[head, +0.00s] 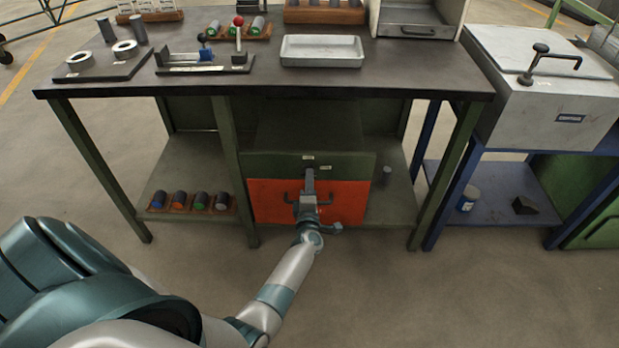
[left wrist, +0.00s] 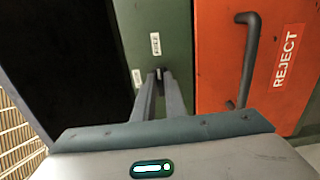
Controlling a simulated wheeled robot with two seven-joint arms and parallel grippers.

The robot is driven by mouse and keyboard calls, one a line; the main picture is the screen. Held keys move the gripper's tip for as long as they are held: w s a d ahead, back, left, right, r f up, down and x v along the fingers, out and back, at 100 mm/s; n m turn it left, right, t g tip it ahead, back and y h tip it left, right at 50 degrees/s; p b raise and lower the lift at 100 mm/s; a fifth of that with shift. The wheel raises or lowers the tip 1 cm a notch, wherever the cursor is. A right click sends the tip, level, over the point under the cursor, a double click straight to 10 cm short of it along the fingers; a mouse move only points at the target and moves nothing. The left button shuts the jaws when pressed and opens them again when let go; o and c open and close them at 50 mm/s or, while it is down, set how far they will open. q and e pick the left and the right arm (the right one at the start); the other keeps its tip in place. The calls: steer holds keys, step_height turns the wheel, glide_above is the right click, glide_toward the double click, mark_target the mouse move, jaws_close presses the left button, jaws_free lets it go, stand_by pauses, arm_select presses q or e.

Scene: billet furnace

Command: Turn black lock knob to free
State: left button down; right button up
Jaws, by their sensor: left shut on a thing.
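The black lock knob (left wrist: 158,73) sits on the green panel above the orange drawer. Only a small dark part of it shows between the fingertips. My left gripper (left wrist: 160,80) is shut on it; in the head view the gripper (head: 309,174) reaches the panel and covers the knob. Two small white labels are on the panel beside the knob, an upper label (left wrist: 155,43) and a lower label (left wrist: 137,78); their words are too small to read surely. The knob's pointing direction is hidden by the fingers. My right gripper is not in view.
The orange drawer (head: 348,205) with dark handles, marked REJECT in the wrist view, sits directly below the panel. The workbench top (head: 400,70) overhangs above. A rack of coloured billets (head: 190,206) stands on the lower shelf at left. Open floor lies in front.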

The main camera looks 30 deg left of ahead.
arm_select(q)
steer(key=shift+f, duration=0.1)
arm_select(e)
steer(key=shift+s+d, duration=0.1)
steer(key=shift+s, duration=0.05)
arm_select(q)
steer(key=c, duration=1.8)
jaws_free()
steer(key=shift+s+d, duration=0.1)
steer(key=shift+s, duration=0.05)
